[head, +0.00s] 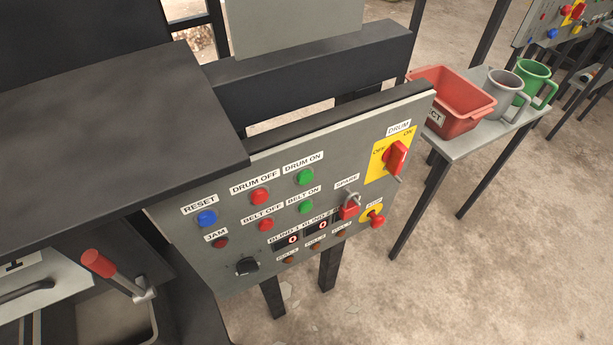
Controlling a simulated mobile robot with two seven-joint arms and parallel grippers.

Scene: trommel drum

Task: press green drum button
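The green drum button (305,177) is on the grey control panel (225,262), under a label reading DRUM ON. The red DRUM OFF button (260,197) is to its left. A second green button (305,207), labelled BELT ON, is just below it, with the red BELT OFF button (266,225) to that one's left. The panel is tilted in the view and nothing covers the green drum button. Neither of my grippers shows in the head view.
The panel also bears a blue RESET button (207,218), a red rotary switch (396,158) on yellow and a red stop knob (377,220). A black surface (100,120) juts out at left. A side table at right holds a red bin (455,107) and two mugs (503,92).

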